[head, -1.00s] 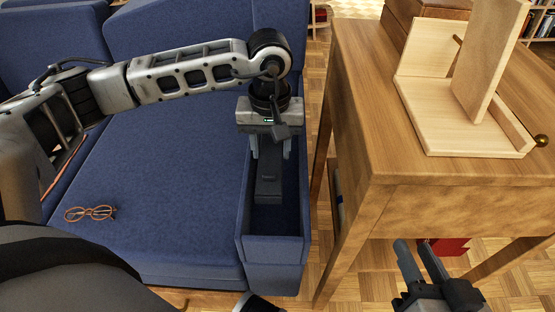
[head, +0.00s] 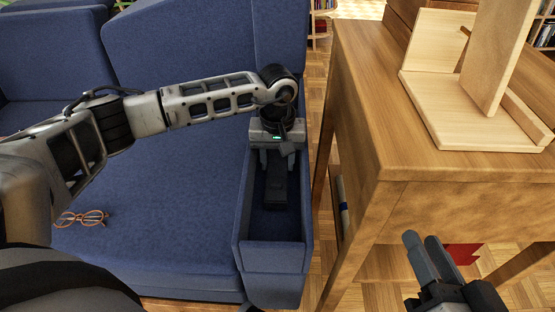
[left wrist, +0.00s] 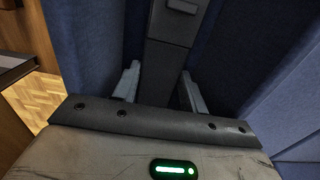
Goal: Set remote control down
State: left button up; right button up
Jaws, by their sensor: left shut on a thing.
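The dark remote control (head: 274,188) is a long dark bar in the narrow blue sofa compartment (head: 272,257). My left gripper (head: 277,163) is shut on it, coming down from above at the compartment's far end. The left wrist view shows the remote (left wrist: 168,62) between the two fingers (left wrist: 160,88), running away from the palm. Whether the remote touches the compartment floor cannot be told. My right gripper (head: 432,258) is at the lower right, away from the remote; its fingers look close together, and any gap between them is unclear.
Blue compartment walls stand close around the left gripper. Orange glasses (head: 82,218) lie on the blue seat (head: 150,225) at left. A wooden table (head: 420,195) bearing a pale wooden stand (head: 455,105) is at right, with a narrow floor gap between it and the sofa.

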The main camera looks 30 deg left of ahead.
pick_arm(q)
jog(key=shift+f+b, duration=0.35)
pick_arm(e)
jog(key=shift+f, duration=0.35)
pick_arm(q)
jog(key=shift+f, duration=0.2)
pick_arm(e)
jog(key=shift+s+r, duration=0.1)
jog(key=shift+s, duration=0.05)
